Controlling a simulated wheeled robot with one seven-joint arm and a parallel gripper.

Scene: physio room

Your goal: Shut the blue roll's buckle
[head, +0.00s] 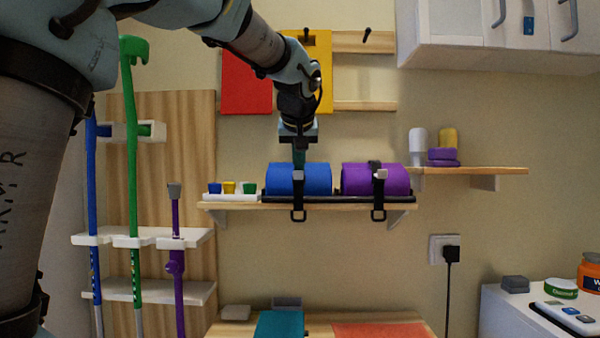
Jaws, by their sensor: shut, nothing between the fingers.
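The blue roll (315,180) lies on its side in a black holder on the wall shelf (240,205). A black strap with a buckle (298,177) runs down its front, and a loop hangs below the shelf edge. My gripper (299,164) points down at the top of the blue roll, right above the buckle. Its fingers are shut and appear empty. They partly hide the strap's upper part, and I cannot tell whether they touch it. The purple roll (350,180) lies to the right, with its own strap and pale buckle (381,174).
Small blue, yellow and green pots (229,188) stand left of the blue roll. Red and yellow panels (245,85) hang behind my arm. Coloured canes (132,180) stand at left. A right shelf (480,171) holds bottles and purple items. A white cabinet (480,40) is at upper right.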

